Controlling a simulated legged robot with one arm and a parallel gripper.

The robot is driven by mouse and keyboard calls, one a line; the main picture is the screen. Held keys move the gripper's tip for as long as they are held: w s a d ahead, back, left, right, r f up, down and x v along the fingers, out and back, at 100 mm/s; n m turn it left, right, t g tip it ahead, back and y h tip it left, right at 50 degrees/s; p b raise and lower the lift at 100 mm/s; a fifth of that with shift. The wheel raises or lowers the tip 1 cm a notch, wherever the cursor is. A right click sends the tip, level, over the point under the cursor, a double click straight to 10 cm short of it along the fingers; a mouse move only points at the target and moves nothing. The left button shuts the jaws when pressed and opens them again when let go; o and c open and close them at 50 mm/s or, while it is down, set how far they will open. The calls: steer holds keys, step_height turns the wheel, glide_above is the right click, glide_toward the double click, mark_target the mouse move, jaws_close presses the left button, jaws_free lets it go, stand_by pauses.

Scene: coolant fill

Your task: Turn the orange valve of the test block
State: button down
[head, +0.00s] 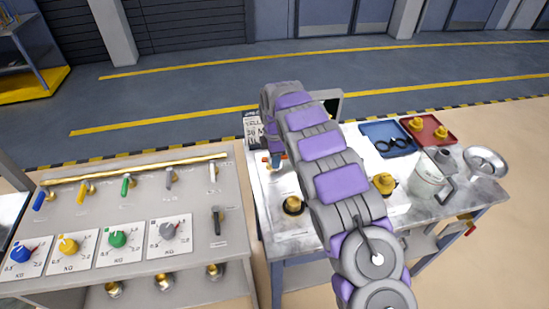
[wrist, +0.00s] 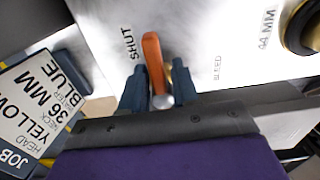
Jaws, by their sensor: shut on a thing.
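The orange valve (wrist: 153,58) shows in the wrist view as a lever between my two dark blue fingers. My gripper (wrist: 160,88) is shut on it near its lower, grey-tipped end. The lever's upper end lies beside the printed word SHUT; the word BLEED stands to its right. The pale plate of the test block (wrist: 195,35) lies around it. In the head view a bit of orange valve (head: 267,160) shows at the left of the bench, and the test block (head: 291,222) is partly hidden by my purple and grey arm.
A job card (wrist: 38,108) stands beside the gripper, reading yellow head, 36 MM neck, blue. A brass-ringed port (head: 293,205) sits on the block. Blue tray (head: 372,131), red tray (head: 420,123), jug (head: 427,182) and metal bowl (head: 485,160) stand right. A valve panel (head: 135,210) stands left.

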steer(key=shift+a, duration=0.1)
steer(key=m+p, duration=0.2)
steer(key=shift+s+r+m+p, duration=0.2)
steer(key=shift+m+p, duration=0.1)
steer(key=shift+p, duration=0.1)
steer(key=m+p, duration=0.2)
steer(key=m, duration=0.1)
steer(key=m+p, duration=0.1)
steer(key=m, duration=0.1)
steer(key=shift+s+p, duration=0.25)
steer(key=shift+p, duration=0.1)
steer(key=m, duration=0.2)
steer(key=m+p, duration=0.1)
steer(key=m, duration=0.1)
steer(key=m+p, duration=0.1)
steer(key=shift+s+a+m, duration=0.25)
steer(key=shift+m, duration=0.15)
steer(key=shift+a+m+p, duration=0.15)
steer(key=shift+m+p, duration=0.15)
steer(key=shift+m, duration=0.65)
steer(key=shift+a+m+p, duration=0.1)
steer(key=shift+m+p, duration=0.15)
steer(key=shift+m, duration=0.7)
steer(key=c, duration=1.1)
jaws_free()
steer(key=shift+w, duration=0.1)
steer(key=shift+c, duration=0.2)
steer(key=shift+o, duration=1.2)
steer(key=shift+a+f, duration=0.1)
steer(key=shift+f, duration=0.1)
